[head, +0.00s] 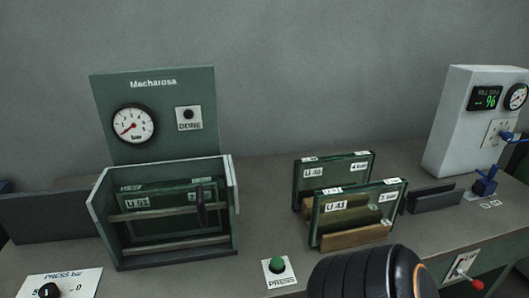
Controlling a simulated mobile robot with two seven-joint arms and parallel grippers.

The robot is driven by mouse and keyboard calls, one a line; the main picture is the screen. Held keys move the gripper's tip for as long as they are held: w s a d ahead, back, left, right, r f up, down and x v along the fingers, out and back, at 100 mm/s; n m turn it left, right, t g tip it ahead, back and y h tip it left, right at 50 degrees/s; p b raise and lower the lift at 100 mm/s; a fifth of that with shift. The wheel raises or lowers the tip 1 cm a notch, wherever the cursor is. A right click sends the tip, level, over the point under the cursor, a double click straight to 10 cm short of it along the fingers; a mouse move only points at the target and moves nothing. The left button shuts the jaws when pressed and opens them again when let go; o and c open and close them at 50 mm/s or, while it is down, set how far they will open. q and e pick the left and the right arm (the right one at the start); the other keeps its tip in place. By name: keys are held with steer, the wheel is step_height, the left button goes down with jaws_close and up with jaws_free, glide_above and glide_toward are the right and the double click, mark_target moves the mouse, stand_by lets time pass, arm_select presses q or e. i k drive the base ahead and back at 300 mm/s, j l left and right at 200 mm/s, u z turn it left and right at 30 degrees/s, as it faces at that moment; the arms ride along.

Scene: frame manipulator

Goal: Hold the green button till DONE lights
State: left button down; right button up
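The green button (277,264) stands on a white plate (279,280) marked PRESS at the bench's front edge. Nothing touches it in this view. The DONE lamp (188,114) is dark, on the green Mecharosa panel (160,92) at the back left. A black rounded part with an orange ring, which looks like my own arm, fills the bottom just right of the button. No gripper fingers show for either arm.
Below the panel, a green box (232,205) holds a frame labelled U 51 (139,203). Frames U 40 (313,172) and U 41 (336,206) stand in a rack to the right. A PRESS bar knob (49,291), a red-tipped lever (476,284) and a white cabinet (456,120) flank them.

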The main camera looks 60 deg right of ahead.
mark_target(276, 262)
steer(key=z, duration=2.1)
